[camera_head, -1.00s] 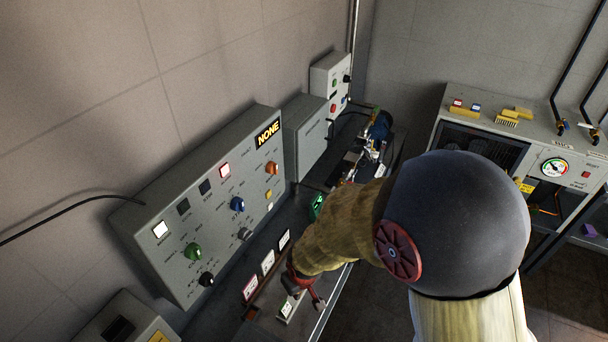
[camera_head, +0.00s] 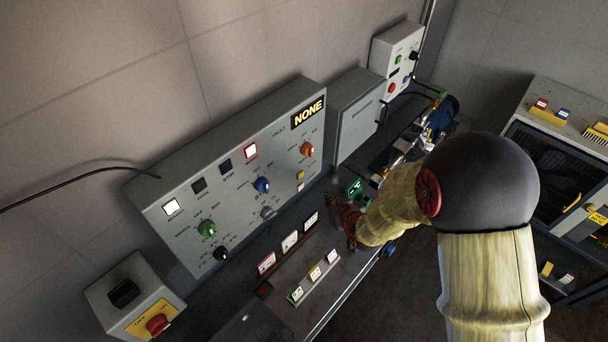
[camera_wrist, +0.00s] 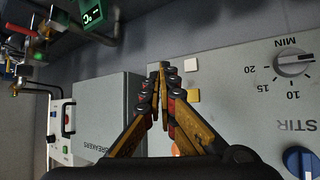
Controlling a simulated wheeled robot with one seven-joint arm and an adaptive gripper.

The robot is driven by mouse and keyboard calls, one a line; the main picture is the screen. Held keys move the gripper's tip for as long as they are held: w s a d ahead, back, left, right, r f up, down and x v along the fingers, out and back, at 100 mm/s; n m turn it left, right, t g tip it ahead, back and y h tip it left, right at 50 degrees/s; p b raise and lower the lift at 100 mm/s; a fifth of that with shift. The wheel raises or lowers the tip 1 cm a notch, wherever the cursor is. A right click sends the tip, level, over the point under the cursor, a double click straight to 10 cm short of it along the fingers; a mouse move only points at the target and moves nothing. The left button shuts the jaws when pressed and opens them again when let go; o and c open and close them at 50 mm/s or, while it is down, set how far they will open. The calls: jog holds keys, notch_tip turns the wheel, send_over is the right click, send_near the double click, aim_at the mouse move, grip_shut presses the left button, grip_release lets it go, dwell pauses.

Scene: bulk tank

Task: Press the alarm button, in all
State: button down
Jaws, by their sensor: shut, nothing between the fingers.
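A grey control panel (camera_head: 185,185) is on the left wall in the head view; its display (camera_head: 308,114) reads NONE. A small yellow button (camera_head: 300,175) sits on its right part, below the orange knob (camera_head: 307,149). The wrist view shows a yellow button (camera_wrist: 193,96) and a pale button (camera_wrist: 190,65) above it. No label naming the alarm button is legible. My gripper (camera_head: 337,203) is in front of the panel's lower right edge. In the wrist view my gripper (camera_wrist: 158,68) is shut and empty, its tips just left of the two buttons; contact cannot be told.
A grey breaker box (camera_head: 357,118) is right of the panel. A STIR dial (camera_wrist: 294,64) and a blue knob (camera_wrist: 300,160) are right of the fingers. Several small cards (camera_head: 290,242) stand on the bench below. A red knob (camera_head: 157,325) on a yellow plate is at lower left.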

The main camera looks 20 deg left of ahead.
aim_at(300, 175)
jog(key=shift+a, duration=0.1)
jog(key=w+a, duration=0.3)
jog(key=a, duration=0.5)
jog(key=shift+w+b, duration=0.15)
jog(key=shift+b, duration=0.2)
jog(key=shift+a, duration=0.1)
dwell(1.3)
jog(key=shift+w+a+b, duration=0.1)
jog(key=shift+a+b, duration=0.2)
jog(key=shift+b, duration=0.1)
jog(key=shift+w+a, duration=0.2)
jog(key=shift+a, duration=0.15)
dwell(0.8)
jog(key=shift+s+d+b, duration=0.35)
jog(key=shift+d+b, duration=0.1)
jog(key=shift+d, duration=0.3)
jog(key=shift+d, duration=0.15)
